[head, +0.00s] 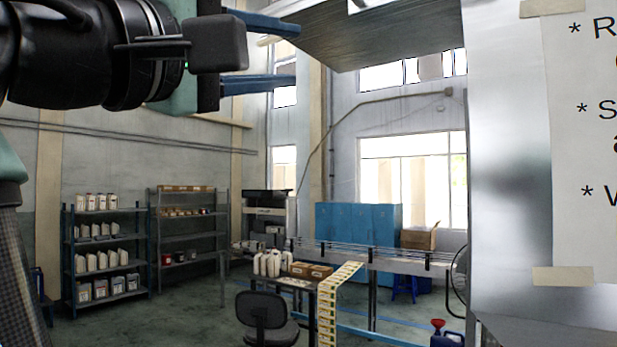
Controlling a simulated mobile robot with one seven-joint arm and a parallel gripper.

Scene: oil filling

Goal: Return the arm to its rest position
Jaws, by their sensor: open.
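My gripper (296,56) is at the upper left of the head view, pointing right. Its two blue fingers are spread apart, one above the other, with nothing between them. My black wrist and forearm come in from the left edge, high in the picture. The fingers appear in front of the far wall and windows, and I see them touching nothing. My upper arm is mostly out of view.
A metal panel (507,245) with a taped paper sheet (580,190) fills the right side. A metal canopy (385,35) hangs at the top. Shelves (100,240), a black chair (265,312), a conveyor (400,262) and blue cabinets (357,225) stand farther off. Open floor lies at lower left.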

